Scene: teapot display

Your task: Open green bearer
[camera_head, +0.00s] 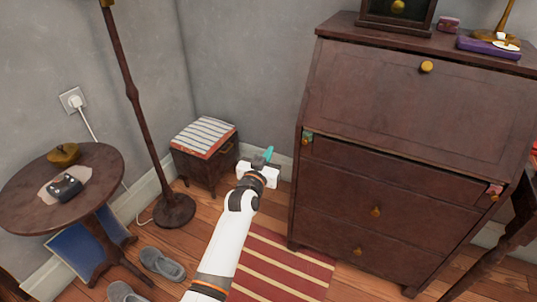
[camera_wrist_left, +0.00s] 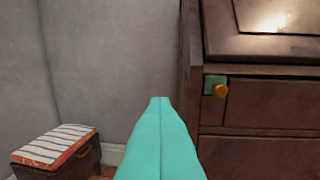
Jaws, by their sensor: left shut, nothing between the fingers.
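The green bearer (camera_head: 307,137) is a small green-fronted block with a yellow knob at the upper left of the dark wooden desk (camera_head: 390,135). In the left wrist view the green bearer (camera_wrist_left: 209,83) and its knob sit right of my fingers. My left gripper (camera_head: 268,153) has teal fingers, shut and empty. It is left of the desk and apart from the bearer. In the left wrist view the left gripper (camera_wrist_left: 160,101) points forward with fingers together. The desk's slanted lid (camera_head: 375,90) is closed. My right gripper is not in view.
A pink bearer (camera_head: 494,190) sits at the desk's right side. A small chest with a striped cushion (camera_head: 204,137) stands in the corner. A lamp stand (camera_head: 133,95), a round table (camera_head: 105,160) and slippers (camera_head: 161,264) are at left. A striped rug (camera_head: 280,265) lies before the desk.

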